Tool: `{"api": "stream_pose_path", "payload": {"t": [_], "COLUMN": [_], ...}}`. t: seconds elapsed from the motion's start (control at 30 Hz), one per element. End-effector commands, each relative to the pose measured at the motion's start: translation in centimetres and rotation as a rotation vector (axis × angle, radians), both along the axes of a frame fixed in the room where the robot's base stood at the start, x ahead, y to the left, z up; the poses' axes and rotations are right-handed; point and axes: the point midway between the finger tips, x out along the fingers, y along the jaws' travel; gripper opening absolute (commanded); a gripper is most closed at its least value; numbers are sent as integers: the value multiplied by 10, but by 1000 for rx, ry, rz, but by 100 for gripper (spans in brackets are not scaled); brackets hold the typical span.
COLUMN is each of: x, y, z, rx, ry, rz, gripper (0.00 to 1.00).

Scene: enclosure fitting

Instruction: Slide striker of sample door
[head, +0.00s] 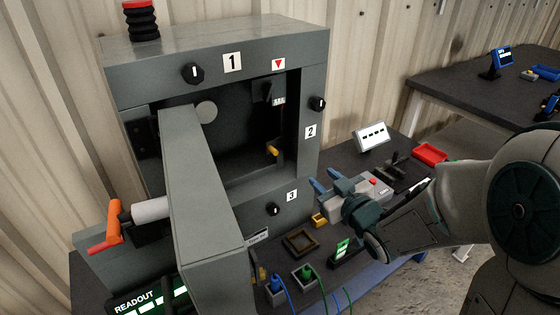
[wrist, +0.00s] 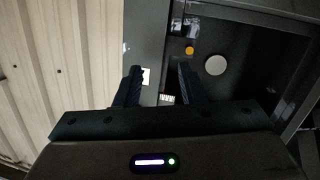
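The grey enclosure (head: 120,62) has its sample door (head: 205,200) swung wide open towards the front, hinged at the left. A small yellow-orange tab (head: 272,151) sits inside the opening's right side; an orange knob (wrist: 190,50) shows in the wrist view. A dark block (head: 265,90) with a white label (head: 279,100) is at the opening's upper right. I cannot tell for certain which part is the striker. My gripper (head: 326,180) is open and empty, in front and right of the enclosure, apart from it. Its fingers (wrist: 160,72) spread before the right side.
A round pale disc (head: 206,111) is on the inner back wall. Dark knobs (head: 275,210) are on the frame. An orange-handled crank (head: 112,228) sticks out at left. A brown tray (head: 300,242), plugs with cables (head: 304,275) and a red bin (head: 430,153) crowd the bench.

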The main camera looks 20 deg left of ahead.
Motion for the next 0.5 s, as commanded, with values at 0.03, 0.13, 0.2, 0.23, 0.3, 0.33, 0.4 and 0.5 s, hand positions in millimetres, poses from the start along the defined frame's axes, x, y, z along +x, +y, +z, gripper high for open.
{"api": "stream_pose_path", "payload": {"t": [0.03, 0.13, 0.2, 0.23, 0.3, 0.33, 0.4, 0.5], "x": [-4, -11, -15, -16, -16, -15, -11, -2], "y": [10, 24, 30, 32, 36, 38, 43, 55], "z": [-8, -8, -7, -7, -6, -6, -5, -5], "rx": [26, 72, 94, 100, 110, 112, 114, 114], "ry": [-21, -61, -78, -84, -90, -92, -95, -94], "rz": [40, 103, 130, 138, 151, 153, 156, 157], "gripper": [36, 36, 36, 36, 36, 36, 36, 36]}}
